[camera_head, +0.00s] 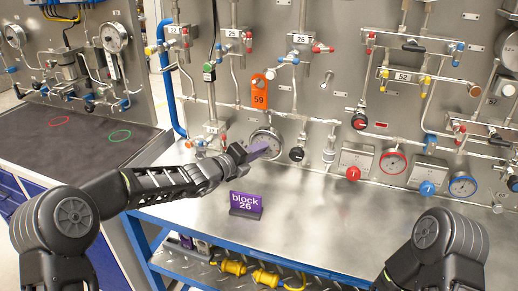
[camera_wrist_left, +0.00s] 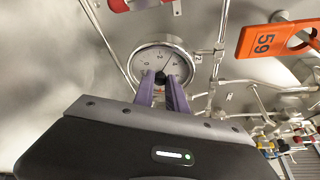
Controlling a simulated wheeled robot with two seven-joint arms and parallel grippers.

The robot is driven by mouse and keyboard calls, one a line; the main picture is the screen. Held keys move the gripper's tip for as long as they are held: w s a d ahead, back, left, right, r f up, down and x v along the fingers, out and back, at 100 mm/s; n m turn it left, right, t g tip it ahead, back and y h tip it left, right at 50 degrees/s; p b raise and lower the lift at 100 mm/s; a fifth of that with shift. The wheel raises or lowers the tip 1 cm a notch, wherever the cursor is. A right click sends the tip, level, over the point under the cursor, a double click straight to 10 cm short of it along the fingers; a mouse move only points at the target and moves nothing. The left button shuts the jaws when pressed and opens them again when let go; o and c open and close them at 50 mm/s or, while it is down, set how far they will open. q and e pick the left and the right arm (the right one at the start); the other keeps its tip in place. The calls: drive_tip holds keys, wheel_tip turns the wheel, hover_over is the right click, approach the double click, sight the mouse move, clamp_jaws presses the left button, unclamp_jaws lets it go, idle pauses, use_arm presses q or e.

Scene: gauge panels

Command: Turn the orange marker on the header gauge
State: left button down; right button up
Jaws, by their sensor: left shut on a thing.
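A round silver-rimmed gauge (camera_head: 267,134) with a pale dial is mounted low on the panel; it also shows in the left wrist view (camera_wrist_left: 160,55). My left gripper (camera_head: 259,152) reaches up to its face. In the left wrist view its purple fingers (camera_wrist_left: 161,86) are shut on a small black knob (camera_wrist_left: 160,78) at the front of the dial. The fingers hide the lower dial. I cannot make out an orange marker on the dial. My right gripper is out of view; only part of my right arm shows at the lower right.
An orange tag (camera_head: 259,91) marked 59 hangs just above the gauge. Pipes and valves surround it. A purple "block 26" sign (camera_head: 245,204) stands on the steel bench (camera_head: 330,215). The bench right of the sign is clear.

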use_arm(q)
drive_tip(key=shift+a+f+n+h, duration=0.15)
drive_tip(key=shift+n+h, duration=0.25)
drive_tip(key=shift+n, duration=0.6)
drive_tip(key=shift+t, duration=0.3)
drive_tip(key=c, duration=1.3)
unclamp_jaws()
drive_tip(key=shift+c, duration=0.2)
drive_tip(key=b+v, duration=0.1)
drive_tip(key=v, duration=0.6)
drive_tip(key=shift+s+a, duration=0.15)
drive_tip(key=shift+s, duration=0.1)
